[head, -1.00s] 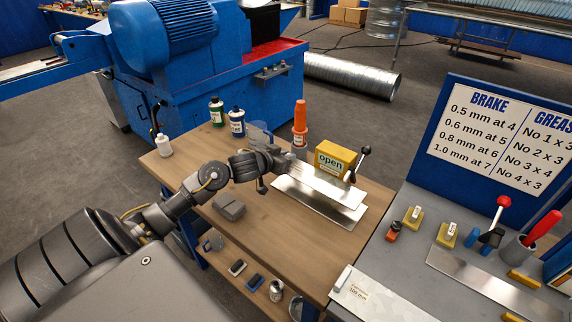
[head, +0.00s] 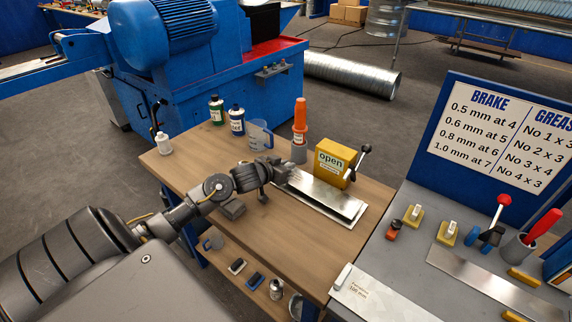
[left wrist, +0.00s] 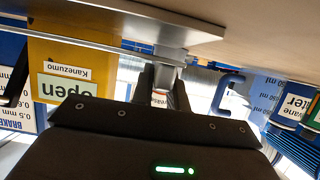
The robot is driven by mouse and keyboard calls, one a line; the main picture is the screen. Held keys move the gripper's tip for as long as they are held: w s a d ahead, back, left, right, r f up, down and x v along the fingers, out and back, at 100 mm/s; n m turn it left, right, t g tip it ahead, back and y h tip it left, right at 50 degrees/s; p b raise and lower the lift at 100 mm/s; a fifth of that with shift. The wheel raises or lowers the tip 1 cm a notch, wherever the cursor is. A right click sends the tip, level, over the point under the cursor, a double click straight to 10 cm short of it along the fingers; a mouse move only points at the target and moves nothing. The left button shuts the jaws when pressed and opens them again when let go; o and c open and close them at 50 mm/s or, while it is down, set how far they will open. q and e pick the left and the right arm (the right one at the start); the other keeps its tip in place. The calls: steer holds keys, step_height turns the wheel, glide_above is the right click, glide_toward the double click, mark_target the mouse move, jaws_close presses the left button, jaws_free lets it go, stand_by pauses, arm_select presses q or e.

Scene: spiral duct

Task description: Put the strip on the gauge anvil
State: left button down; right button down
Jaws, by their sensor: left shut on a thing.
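My left gripper (head: 284,172) is shut on the end of a bright metal strip (head: 322,191). It holds the strip low over the wooden bench, close in front of the yellow gauge (head: 333,160) marked "open", which has a black-knobbed lever (head: 360,160). A pale flat plate (head: 295,204) shows under the strip, with a dark gap at the right end. I cannot tell whether strip and plate touch. The left wrist view is upside down; it shows the gripper fingers (left wrist: 162,85) and the yellow gauge (left wrist: 75,70) at the left. The anvil is not clearly seen. My right gripper is not in view.
An orange-topped grey holder (head: 300,140), a clear jug (head: 259,135) and bottles (head: 237,120) stand behind my gripper. The bench front is clear. A grey worktop (head: 410,265) with switches stands at the right.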

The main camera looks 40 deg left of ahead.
arm_select(q)
steer(key=c, duration=1.4)
jaws_free()
steer(key=shift+f, duration=0.15)
steer(key=shift+r, duration=0.8)
steer(key=v, duration=1.2)
steer(key=shift+f, duration=0.1)
